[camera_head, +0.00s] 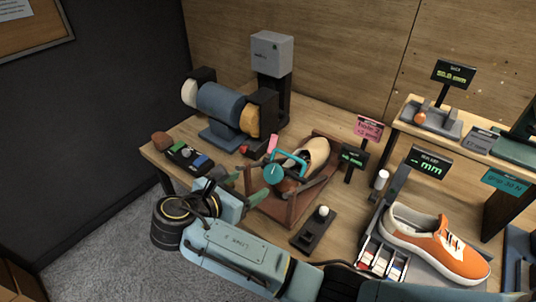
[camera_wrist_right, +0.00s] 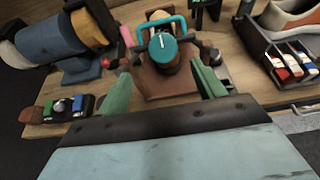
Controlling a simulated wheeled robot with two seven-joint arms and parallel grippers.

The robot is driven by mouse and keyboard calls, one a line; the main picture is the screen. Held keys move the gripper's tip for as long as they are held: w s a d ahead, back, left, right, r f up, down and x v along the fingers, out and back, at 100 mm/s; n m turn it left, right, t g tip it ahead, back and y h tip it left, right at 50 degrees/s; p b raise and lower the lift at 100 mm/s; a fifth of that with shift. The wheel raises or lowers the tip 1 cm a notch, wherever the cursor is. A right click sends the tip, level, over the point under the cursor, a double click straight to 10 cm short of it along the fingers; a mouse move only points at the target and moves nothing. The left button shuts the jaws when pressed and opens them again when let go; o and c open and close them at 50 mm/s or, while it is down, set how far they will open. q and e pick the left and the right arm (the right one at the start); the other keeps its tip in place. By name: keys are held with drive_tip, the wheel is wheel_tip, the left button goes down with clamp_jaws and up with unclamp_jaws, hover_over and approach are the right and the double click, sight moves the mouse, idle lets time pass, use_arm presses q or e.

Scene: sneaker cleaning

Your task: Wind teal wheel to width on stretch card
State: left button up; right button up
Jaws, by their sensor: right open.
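The teal wheel (camera_head: 274,174) is a round knob with a pale mark, at the near end of a brown wooden stand (camera_head: 322,187). A teal handle bar (camera_head: 289,154) arches behind it. A tan shoe (camera_head: 314,152) lies behind on the stand. The wheel also shows in the right wrist view (camera_wrist_right: 165,48). My right gripper (camera_head: 238,184) is open and empty, just short of the wheel. In the right wrist view its green fingers (camera_wrist_right: 161,72) stand either side of the wheel's line, apart from it. A pink card (camera_head: 369,128) stands behind; its writing is unreadable. My left gripper is out of view.
A blue grinder-like machine (camera_head: 220,102) stands at the back left. A small button box (camera_head: 188,158) sits at the left edge. A dark display (camera_head: 353,156) stands right of the stand. An orange sneaker (camera_head: 435,240) and a compartment tray (camera_head: 383,259) are at the right.

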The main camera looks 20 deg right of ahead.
sight(272, 173)
drive_tip(key=b+x, duration=0.1)
drive_tip(key=x, duration=1.2)
drive_tip(key=shift+s+d+r, duration=0.15)
drive_tip(key=shift+r, duration=0.05)
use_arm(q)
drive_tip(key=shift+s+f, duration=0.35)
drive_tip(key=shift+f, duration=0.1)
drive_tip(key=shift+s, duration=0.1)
use_arm(e)
drive_tip(key=c, duration=0.9)
